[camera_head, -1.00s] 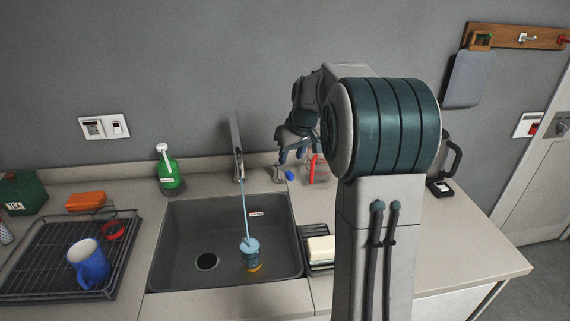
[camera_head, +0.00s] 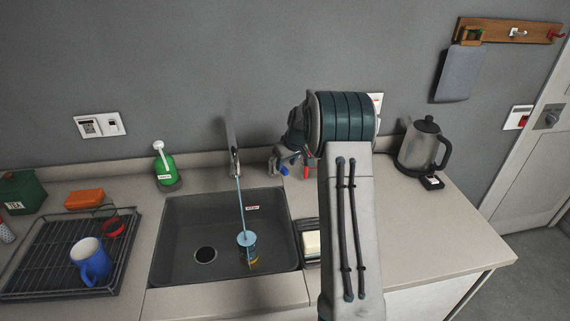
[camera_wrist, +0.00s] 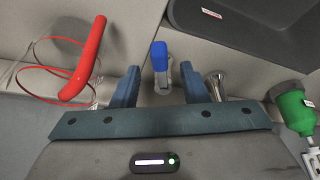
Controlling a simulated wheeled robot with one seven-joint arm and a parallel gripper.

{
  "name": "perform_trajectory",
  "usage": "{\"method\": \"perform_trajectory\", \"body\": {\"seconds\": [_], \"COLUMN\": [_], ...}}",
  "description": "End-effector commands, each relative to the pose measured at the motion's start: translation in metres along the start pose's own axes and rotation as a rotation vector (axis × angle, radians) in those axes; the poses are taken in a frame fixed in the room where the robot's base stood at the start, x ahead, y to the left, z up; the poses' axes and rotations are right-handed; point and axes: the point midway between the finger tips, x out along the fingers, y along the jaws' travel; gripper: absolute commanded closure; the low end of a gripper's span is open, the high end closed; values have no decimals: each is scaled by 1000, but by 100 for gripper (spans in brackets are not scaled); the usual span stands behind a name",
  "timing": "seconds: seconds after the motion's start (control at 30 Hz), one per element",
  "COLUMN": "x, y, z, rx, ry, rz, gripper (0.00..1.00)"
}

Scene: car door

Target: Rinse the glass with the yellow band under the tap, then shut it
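The glass with the yellow band (camera_head: 250,260) stands in the sink (camera_head: 176,230), under the tap (camera_head: 234,160). A blue stream of water runs from the spout into the glass. The tap's blue-tipped lever (camera_head: 285,170) is right of the spout, by the wall. My gripper (camera_head: 284,161) is at this lever, partly hidden by my arm. In the wrist view my gripper (camera_wrist: 159,78) is open, one finger on each side of the blue-tipped lever (camera_wrist: 160,58). I see gaps between the lever and both fingers.
A red-handled clear vessel (camera_wrist: 85,62) stands close beside the gripper. A green soap bottle (camera_head: 167,170) is left of the tap. A rack (camera_head: 50,265) with a blue mug (camera_head: 92,262) is at left. A kettle (camera_head: 424,148) stands at right. The right counter is mostly clear.

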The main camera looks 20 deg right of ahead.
Motion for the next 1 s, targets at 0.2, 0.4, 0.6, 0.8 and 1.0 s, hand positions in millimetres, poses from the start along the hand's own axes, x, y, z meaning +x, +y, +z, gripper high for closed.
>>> {"method": "perform_trajectory", "body": {"seconds": [0.2, 0.4, 0.6, 0.8, 1.0], "x": [23, 30, 30, 30, 30], "y": [0, 0, 0, 0, 6], "z": [0, 0, 0, 0, 3], "rx": [0, 0, 0, 0, 22], "ry": [-1, 0, 0, 0, 0], "rz": [0, 1, 1, 0, 11], "gripper": [60, 60, 60, 100, 100]}}
